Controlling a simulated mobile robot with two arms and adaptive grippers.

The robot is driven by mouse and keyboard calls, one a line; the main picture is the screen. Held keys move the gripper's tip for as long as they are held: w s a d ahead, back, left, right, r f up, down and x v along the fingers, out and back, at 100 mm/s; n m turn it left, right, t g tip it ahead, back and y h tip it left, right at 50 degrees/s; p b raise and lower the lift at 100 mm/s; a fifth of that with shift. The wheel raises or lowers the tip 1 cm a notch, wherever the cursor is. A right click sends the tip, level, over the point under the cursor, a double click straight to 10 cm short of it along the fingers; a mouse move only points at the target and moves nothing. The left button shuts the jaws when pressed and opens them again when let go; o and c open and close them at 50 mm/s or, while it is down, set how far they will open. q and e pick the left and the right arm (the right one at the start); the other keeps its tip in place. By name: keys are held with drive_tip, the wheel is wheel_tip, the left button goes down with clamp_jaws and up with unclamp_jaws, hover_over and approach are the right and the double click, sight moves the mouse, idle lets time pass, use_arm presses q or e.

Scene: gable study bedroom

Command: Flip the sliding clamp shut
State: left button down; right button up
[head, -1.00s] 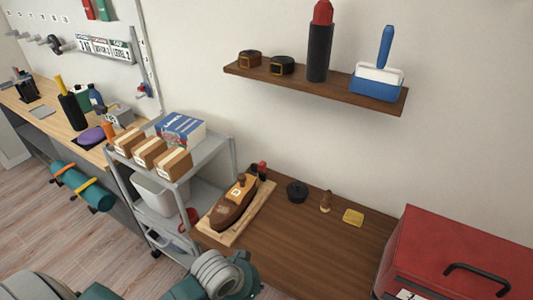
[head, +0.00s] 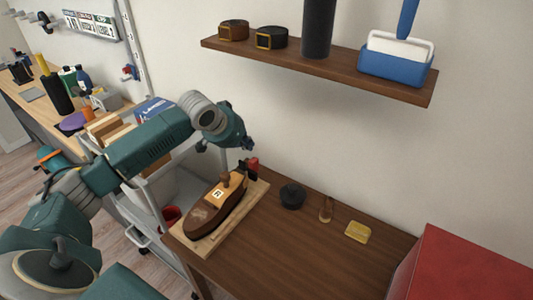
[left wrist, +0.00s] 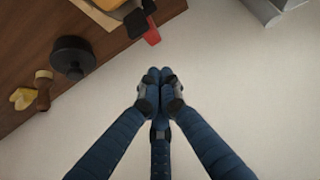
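A brown shoe-shaped wooden piece (head: 208,212) with a small knob and an "R" label lies on a pale wooden board (head: 245,205) on the brown table. A red-and-black part (head: 252,166) stands at the board's far end; it may be the sliding clamp, but its state is too small to tell. In the left wrist view the red part (left wrist: 150,32) is at the top, apart from my fingertips. My left gripper (head: 247,142) hangs above and slightly behind the board's far end. In the left wrist view its fingers (left wrist: 160,75) are together and empty. My right gripper is out of view.
A round black object (head: 292,196), a small brown object (head: 326,209) and a yellow block (head: 357,232) lie right of the board. A red box (head: 465,270) stands at the right. A shelf (head: 310,62) juts from the wall above. A grey cart with boxes is left.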

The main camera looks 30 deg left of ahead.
sight(253, 163)
use_arm(q)
drive_tip(key=x, duration=0.3)
drive_tip(key=shift+w+d+f, duration=0.15)
drive_tip(key=shift+w+f, duration=0.05)
drive_tip(key=shift+f, duration=0.1)
drive_tip(key=x, duration=0.5)
drive_tip(key=shift+w+f, duration=0.25)
drive_tip(key=shift+f, duration=0.05)
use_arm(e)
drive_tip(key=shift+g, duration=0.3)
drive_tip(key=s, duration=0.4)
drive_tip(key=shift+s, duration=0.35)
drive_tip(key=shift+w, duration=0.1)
